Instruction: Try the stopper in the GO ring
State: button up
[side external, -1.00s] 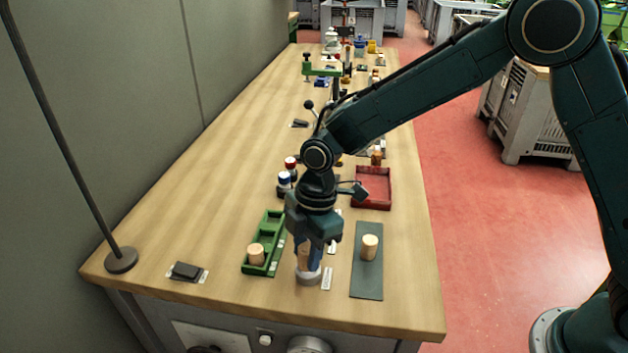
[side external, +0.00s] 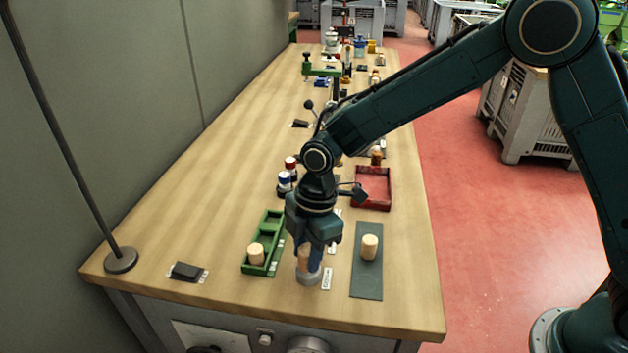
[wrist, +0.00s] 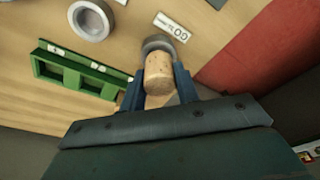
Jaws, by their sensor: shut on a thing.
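My gripper (side external: 307,245) is shut on a pale cork stopper (side external: 304,258) and holds it upright above a grey ring (side external: 307,279) near the table's front. In the wrist view the same stopper (wrist: 158,75) is between the two blue fingers of the gripper (wrist: 158,88). Its far end overlaps the grey ring (wrist: 157,43), whose rim shows just beyond it. I cannot tell how far the stopper is in the ring. A white label (wrist: 172,26) lies beside this ring, and it seems to read GO. A second grey ring (wrist: 90,20) stands apart, empty.
A green compartment tray (side external: 266,238) with one cork (side external: 256,254) is left of my gripper. A grey mat (side external: 367,280) with an upright cork (side external: 370,247) is to the right. A red tray (side external: 372,206) is behind. The left front tabletop is mostly clear.

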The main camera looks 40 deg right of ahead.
jog(key=shift+f, duration=0.45)
dwell(0.5)
jog(key=o, duration=1)
jog(key=shift+o, duration=0.2)
jog(key=shift+r, duration=0.1)
notch_tip(320, 180, up, 14)
jog(key=d, duration=0.2)
jog(key=shift+f, duration=0.25)
dwell(0.4)
